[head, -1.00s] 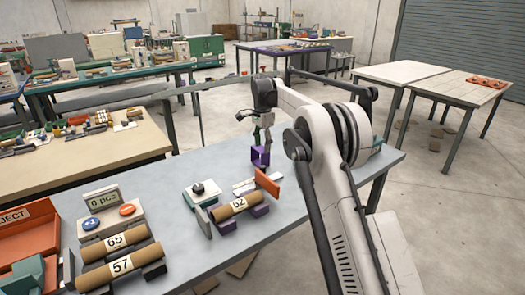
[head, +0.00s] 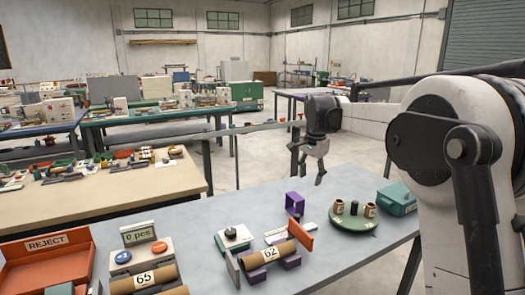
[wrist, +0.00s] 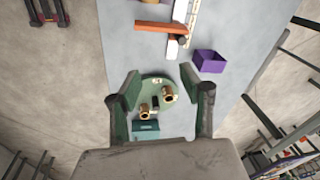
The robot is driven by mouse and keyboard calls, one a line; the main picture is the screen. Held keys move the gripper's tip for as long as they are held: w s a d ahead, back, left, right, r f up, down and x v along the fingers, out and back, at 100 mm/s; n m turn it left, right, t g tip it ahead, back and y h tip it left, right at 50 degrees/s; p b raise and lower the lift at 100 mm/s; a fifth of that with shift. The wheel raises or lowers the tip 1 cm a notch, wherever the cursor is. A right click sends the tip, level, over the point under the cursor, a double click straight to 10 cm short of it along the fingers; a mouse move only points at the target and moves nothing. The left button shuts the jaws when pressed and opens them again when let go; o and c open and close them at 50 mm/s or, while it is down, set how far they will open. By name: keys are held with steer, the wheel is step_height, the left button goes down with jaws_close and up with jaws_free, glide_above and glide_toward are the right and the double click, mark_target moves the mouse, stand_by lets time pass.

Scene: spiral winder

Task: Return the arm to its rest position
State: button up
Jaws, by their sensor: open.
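My gripper (head: 318,172) hangs above the back part of the grey workbench (head: 350,262) in the head view. It is empty, with its jaws apart. In the wrist view the two fingers of my gripper (wrist: 160,92) stand wide apart, with the bench well below them. Between them shows a green round turntable (wrist: 150,84) with small brown rolls on it. The turntable (head: 342,219) also shows in the head view, to the right of my gripper and lower. My arm's large joint fills the right side of the head view.
A cardboard tube marked 62 (head: 268,254) lies on purple supports beside an orange plate (head: 301,232). A purple open box (head: 295,203) stands behind. A teal box (head: 398,198) is at the right. A counter (head: 140,262), tube 65 (head: 145,278) and reject bin (head: 45,262) are left.

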steer(key=s+d+r+n+t, duration=0.1)
steer(key=s+r+n, duration=0.15)
steer(key=s, duration=0.95)
steer(key=s+d+r+n+t, duration=0.2)
steer(key=s+r, duration=0.2)
steer(key=s, duration=0.8)
steer(key=s+f+n, duration=0.1)
steer(key=s+f, duration=0.2)
steer(key=s, duration=0.3)
steer(key=s+f+n+t, duration=0.1)
steer(key=s+f+n, duration=0.1)
steer(key=s+f, duration=0.2)
steer(key=s+f+n+t, duration=0.1)
steer(key=s+f, duration=0.3)
steer(key=s, duration=0.6)
steer(key=shift+s+d+n, duration=0.25)
steer(key=shift+d+n, duration=0.2)
steer(key=shift+o, duration=0.2)
